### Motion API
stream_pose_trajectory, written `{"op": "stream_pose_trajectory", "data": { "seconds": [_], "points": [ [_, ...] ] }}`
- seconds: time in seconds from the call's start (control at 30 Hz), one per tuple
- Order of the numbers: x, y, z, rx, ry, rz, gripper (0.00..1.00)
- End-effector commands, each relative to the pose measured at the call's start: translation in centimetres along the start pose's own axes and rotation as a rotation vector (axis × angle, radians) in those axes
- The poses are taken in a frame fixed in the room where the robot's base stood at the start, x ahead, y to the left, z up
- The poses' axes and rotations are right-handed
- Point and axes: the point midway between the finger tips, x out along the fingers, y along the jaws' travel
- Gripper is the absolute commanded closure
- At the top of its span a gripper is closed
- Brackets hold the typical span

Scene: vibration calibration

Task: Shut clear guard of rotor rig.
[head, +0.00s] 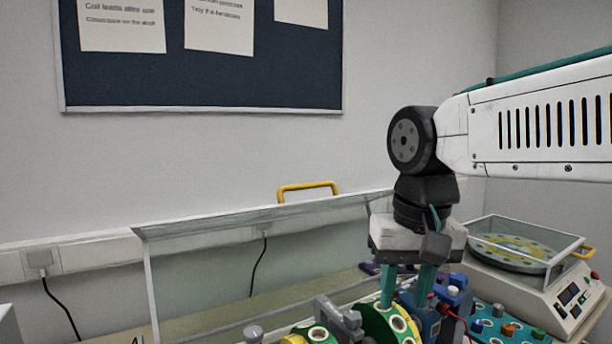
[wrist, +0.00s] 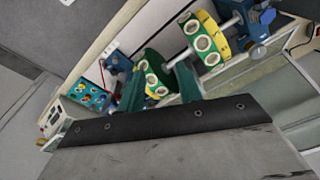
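The clear guard (head: 205,262) of the rotor rig stands raised behind the rig in the head view, a pale-framed transparent panel. Its yellow handle (head: 307,186) is at the top edge, left of my arm. The rotor (head: 388,326), with yellow-and-green discs with white-ringed holes, lies exposed at the bottom; a disc also shows in the wrist view (wrist: 205,43). My gripper (head: 404,298) points down over the rotor, right of and below the handle. Its two green fingers are apart with nothing held between them; they also show in the wrist view (wrist: 162,88).
A cream device (head: 545,292) with a clear cover and its own yellow handle stands at right. A teal panel with coloured knobs (head: 510,328) is in front of it. A wall with a dark noticeboard (head: 200,70) is behind. Air left of my arm is clear.

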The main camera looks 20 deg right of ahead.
Motion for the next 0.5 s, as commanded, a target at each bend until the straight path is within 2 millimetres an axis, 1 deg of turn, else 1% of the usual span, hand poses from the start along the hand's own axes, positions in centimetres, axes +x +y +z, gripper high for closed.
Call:
{"op": "stream_pose_trajectory", "data": {
  "seconds": [0.03, 0.07, 0.1, 0.17, 0.2, 0.27, 0.3, 0.33, 0.4, 0.5],
  "points": [
    [-2.1, -1.1, -3.2, 0.077, -0.002, -0.002, 0.65],
    [-3.3, -1.8, -5.0, 0.13, -0.002, -0.003, 0.65],
    [-4.8, -2.6, -7.3, 0.2, -0.002, -0.005, 0.65],
    [-6.8, -3.8, -10.8, 0.306, -0.001, -0.008, 0.65],
    [-8.0, -4.6, -13.0, 0.376, -0.001, -0.01, 0.65],
    [-9.6, -5.8, -16.4, 0.481, -0.001, -0.014, 0.65],
    [-10.4, -6.5, -18.5, 0.552, -0.001, -0.016, 0.65],
    [-11.0, -7.1, -20.1, 0.603, -0.001, -0.018, 0.65],
    [-12.0, -8.4, -23.6, 0.719, -0.002, -0.021, 0.65],
    [-12.8, -9.9, -27.6, 0.864, -0.003, -0.026, 0.65]
  ]
}}
